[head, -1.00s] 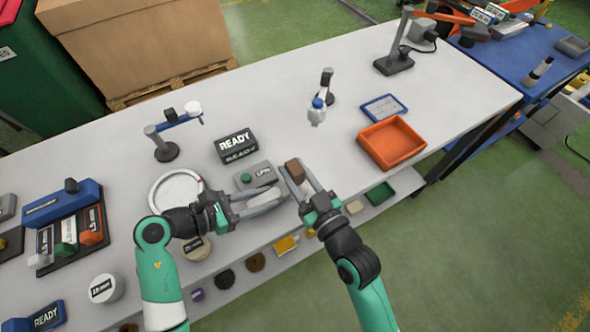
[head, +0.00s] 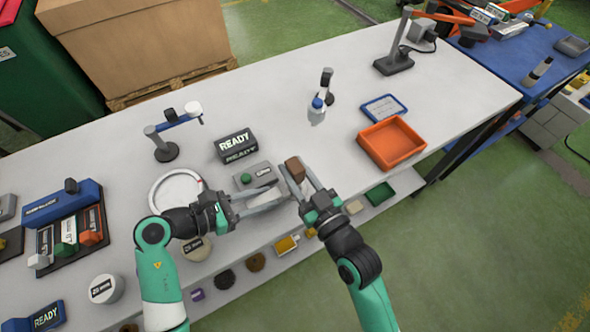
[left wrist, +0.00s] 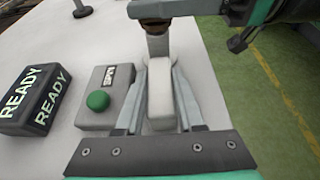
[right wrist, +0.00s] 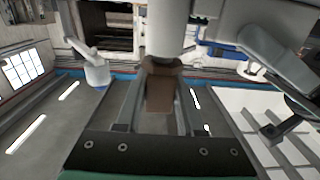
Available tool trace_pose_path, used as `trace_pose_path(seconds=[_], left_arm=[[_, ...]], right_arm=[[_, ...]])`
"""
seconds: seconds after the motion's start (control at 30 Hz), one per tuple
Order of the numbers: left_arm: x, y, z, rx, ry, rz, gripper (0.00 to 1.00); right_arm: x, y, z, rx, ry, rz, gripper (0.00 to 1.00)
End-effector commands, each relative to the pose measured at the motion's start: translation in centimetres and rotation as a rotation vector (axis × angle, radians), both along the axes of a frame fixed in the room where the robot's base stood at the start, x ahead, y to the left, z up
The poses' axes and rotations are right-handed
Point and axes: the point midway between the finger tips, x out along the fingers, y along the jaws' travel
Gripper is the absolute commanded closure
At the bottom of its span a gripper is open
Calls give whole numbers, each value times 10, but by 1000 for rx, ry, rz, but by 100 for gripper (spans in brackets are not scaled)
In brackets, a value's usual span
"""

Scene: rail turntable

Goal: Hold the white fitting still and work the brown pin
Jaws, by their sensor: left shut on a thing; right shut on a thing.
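The white fitting (left wrist: 161,85) is a pale block between the fingers of my left gripper (left wrist: 160,75) in the left wrist view. My left gripper (head: 277,193) is shut on it, just above the table near its front edge. The brown pin (right wrist: 160,88) is between the fingers of my right gripper (right wrist: 157,75) in the right wrist view. In the head view the brown pin (head: 295,169) shows at the tips of my right gripper (head: 299,178), which is shut on it. The pin is close to the fitting's far end; the exact contact between them is hidden by the fingers.
A grey box with a green button (head: 246,179) and a READY display (head: 236,146) stand just behind the grippers. An orange tray (head: 391,143) is at the right. A white ring turntable (head: 157,184) is at the left. The back middle of the table (head: 270,95) is clear.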

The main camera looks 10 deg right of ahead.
Motion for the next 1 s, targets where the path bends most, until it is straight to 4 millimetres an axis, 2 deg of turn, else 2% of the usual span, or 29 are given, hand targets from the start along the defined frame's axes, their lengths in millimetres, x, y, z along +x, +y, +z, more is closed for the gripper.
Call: trace_pose_path(seconds=[0.57, 1.0], left_arm=[[0, 0, 0, 0, 0, 0, 100], [0, 0, 0, 0, 0, -1, 100]], right_arm=[[0, 0, 7, 0, -1, 0, 100], [0, 0, 28, -1, -1, -1, 100]])
